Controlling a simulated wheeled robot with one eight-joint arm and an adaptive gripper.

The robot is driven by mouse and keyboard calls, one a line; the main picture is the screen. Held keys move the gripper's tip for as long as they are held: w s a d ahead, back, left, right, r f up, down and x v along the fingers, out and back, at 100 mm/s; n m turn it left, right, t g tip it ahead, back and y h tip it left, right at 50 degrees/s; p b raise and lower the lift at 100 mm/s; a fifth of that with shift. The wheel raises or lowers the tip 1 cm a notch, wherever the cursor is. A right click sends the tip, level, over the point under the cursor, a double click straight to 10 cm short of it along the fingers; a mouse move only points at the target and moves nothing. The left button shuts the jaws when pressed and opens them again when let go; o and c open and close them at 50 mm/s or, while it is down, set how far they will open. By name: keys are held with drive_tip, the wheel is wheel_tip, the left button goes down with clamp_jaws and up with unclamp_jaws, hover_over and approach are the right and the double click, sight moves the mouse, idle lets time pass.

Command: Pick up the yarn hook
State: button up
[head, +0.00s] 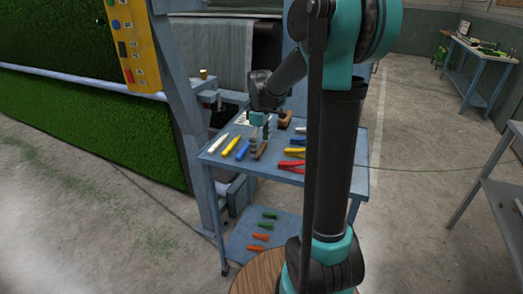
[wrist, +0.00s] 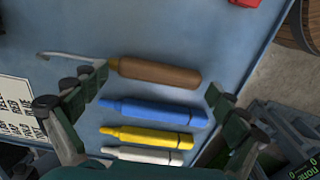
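The yarn hook lies on the blue table, with a brown wooden handle (wrist: 158,73) and a thin bent metal hook pointing left in the wrist view. In the head view its brown handle (head: 260,151) shows beneath my gripper (head: 260,134), partly covered. In the wrist view my gripper (wrist: 155,86) is open and empty, with one dark green finger on each side. The left fingertip is near the joint of metal and handle, and the right one is near the handle's butt end. I cannot tell how high the fingers are above the table.
A blue marker (wrist: 153,111), a yellow marker (wrist: 147,137) and a white marker (wrist: 143,155) lie beside the hook. Red pliers (head: 292,166) and other tools lie at the table's right. A printed card (wrist: 17,108) is at the left in the wrist view.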

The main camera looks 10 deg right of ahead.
drive_tip(key=c, duration=0.9)
drive_tip(key=shift+r, duration=0.1)
wheel_tip(320, 180, up, 20)
wheel_tip(320, 180, down, 20)
drive_tip(key=shift+r, duration=0.1)
idle(0.4)
